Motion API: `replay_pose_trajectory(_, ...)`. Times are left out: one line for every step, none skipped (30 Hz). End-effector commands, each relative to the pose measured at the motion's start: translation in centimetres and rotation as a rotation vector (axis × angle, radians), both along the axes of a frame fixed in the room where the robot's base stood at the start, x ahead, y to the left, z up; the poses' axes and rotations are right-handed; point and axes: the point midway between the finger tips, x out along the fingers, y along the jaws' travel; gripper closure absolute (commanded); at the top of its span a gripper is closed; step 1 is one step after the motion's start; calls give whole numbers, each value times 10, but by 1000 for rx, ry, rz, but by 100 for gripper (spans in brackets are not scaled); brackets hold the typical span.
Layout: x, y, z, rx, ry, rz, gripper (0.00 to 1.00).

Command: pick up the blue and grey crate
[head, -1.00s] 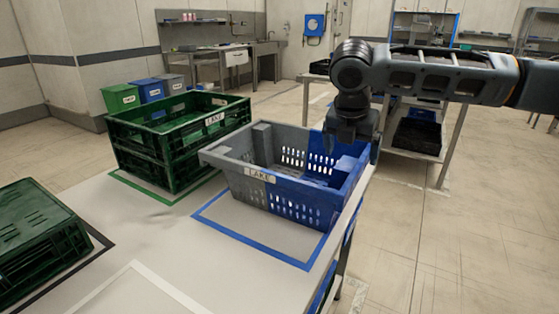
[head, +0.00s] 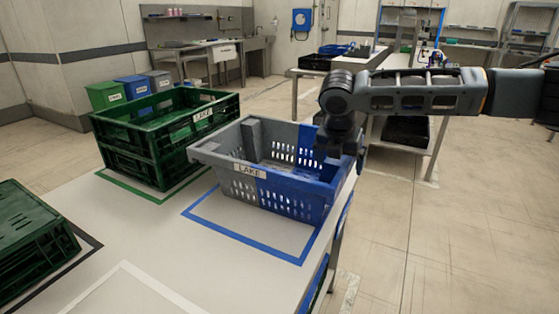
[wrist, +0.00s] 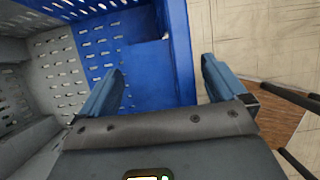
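The blue and grey crate (head: 285,195) stands upright inside a blue outline on the white table, a LAKE label on its front. Its left part is grey and its right part blue. My gripper (head: 335,150) is at the crate's right blue end, pointing down. In the wrist view my gripper (wrist: 162,88) is open. The crate's blue end wall (wrist: 180,50) lies between the two fingers, one finger over the inside and one outside. I cannot tell whether either finger touches the wall. My gripper hides part of that rim in the head view.
Stacked green crates (head: 150,150) stand close to the left of it. Another green crate (head: 30,240) is at the table's left front. The white table (head: 190,265) is bare in front. A metal bench (head: 345,72) stands behind; open floor lies to the right.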

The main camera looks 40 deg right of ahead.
Motion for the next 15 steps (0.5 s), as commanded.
replay_pose_trajectory(0,0,0,0,0,0,6)
replay_pose_trajectory(0,0,0,0,0,0,9)
replay_pose_trajectory(0,0,0,0,0,0,12)
replay_pose_trajectory(0,0,0,0,0,0,15)
replay_pose_trajectory(0,0,0,0,0,0,18)
replay_pose_trajectory(0,0,0,0,0,0,22)
replay_pose_trajectory(0,0,0,0,0,0,25)
replay_pose_trajectory(0,0,0,0,0,0,28)
replay_pose_trajectory(0,0,0,0,0,0,32)
replay_pose_trajectory(0,0,0,0,0,0,34)
replay_pose_trajectory(0,0,0,0,1,0,37)
replay_pose_trajectory(0,0,0,0,1,0,41)
replay_pose_trajectory(0,0,0,0,1,0,44)
replay_pose_trajectory(0,0,0,0,1,0,47)
replay_pose_trajectory(0,0,0,0,1,0,51)
